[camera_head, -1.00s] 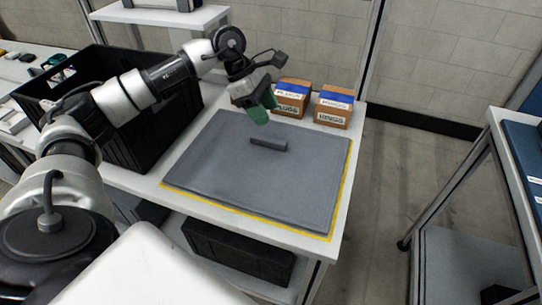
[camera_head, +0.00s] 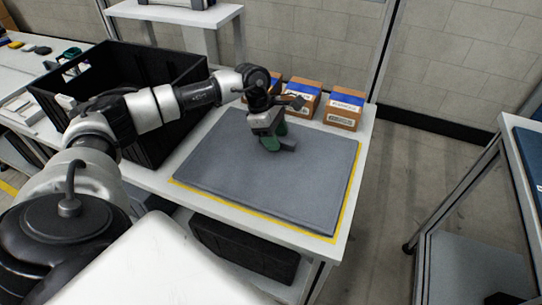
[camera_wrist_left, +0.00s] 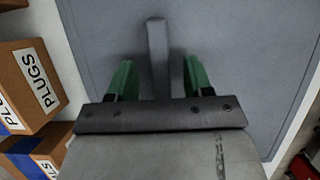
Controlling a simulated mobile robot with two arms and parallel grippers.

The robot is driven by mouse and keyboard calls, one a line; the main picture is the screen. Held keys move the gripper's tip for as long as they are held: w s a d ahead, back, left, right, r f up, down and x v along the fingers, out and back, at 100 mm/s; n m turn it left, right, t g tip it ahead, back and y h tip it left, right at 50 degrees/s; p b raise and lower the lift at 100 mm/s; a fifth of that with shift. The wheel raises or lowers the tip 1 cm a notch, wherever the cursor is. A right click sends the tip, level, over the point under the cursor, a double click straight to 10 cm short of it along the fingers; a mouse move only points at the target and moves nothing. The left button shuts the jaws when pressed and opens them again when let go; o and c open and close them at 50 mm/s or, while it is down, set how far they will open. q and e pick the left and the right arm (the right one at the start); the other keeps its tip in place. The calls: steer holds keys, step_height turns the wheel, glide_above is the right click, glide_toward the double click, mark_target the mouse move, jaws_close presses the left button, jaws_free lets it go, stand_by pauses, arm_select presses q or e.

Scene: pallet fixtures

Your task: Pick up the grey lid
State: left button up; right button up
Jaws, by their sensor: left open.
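The grey lid (camera_head: 262,185) is a large flat panel lying on the white table inside a yellow outline. My left gripper (camera_head: 274,143) is at the handle, pointing down. In the left wrist view the green fingers (camera_wrist_left: 159,78) are open, one on either side of the handle (camera_wrist_left: 157,50), with a gap visible on both sides. The lid's surface (camera_wrist_left: 230,40) fills much of that view. My right gripper is not in view.
A large black crate (camera_head: 135,125) stands to the left of the lid. Small cardboard boxes (camera_head: 343,109) line the table's back edge, close to the gripper; one reads PLUGS in the left wrist view (camera_wrist_left: 32,85). A black bin (camera_head: 245,248) sits below the tabletop.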

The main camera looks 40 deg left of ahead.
arm_select(q)
steer(key=shift+f, duration=0.25)
stand_by(0.3)
steer(key=shift+c, duration=0.5)
jaws_close()
